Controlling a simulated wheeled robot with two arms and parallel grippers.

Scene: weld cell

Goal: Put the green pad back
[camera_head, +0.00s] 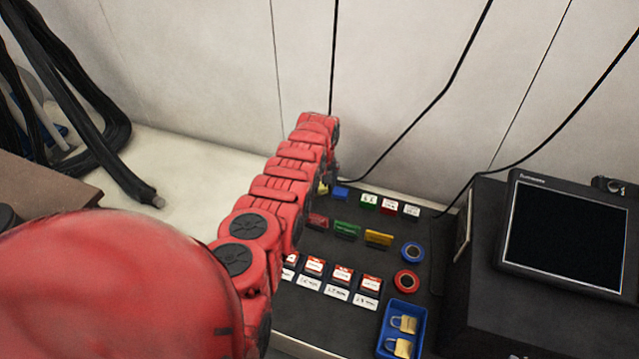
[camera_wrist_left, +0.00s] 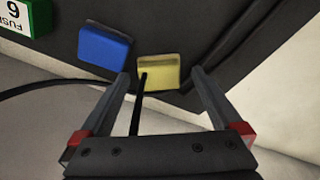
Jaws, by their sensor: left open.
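A thin green piece (camera_head: 346,230), which looks like the green pad, is on the dark bench top between a red piece (camera_head: 317,221) and a yellow piece (camera_head: 378,238). My left gripper (camera_wrist_left: 159,75) is open, with nothing held between its fingers. In the left wrist view a yellow pad (camera_wrist_left: 158,67) shows just beyond the gap between the fingertips, and a blue pad (camera_wrist_left: 104,46) is beside it. The blue pad also shows in the head view (camera_head: 341,193). My left arm largely hides its gripper in the head view. My right gripper is out of sight.
Small green (camera_head: 369,201) and red (camera_head: 389,206) boxes stand at the back. Blue (camera_head: 413,251) and red (camera_head: 408,280) rolls, a blue tray (camera_head: 385,341) with padlocks, and labelled red-and-white blocks (camera_head: 342,275) stand nearer. A monitor (camera_head: 566,235) is at right. Black cables hang behind.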

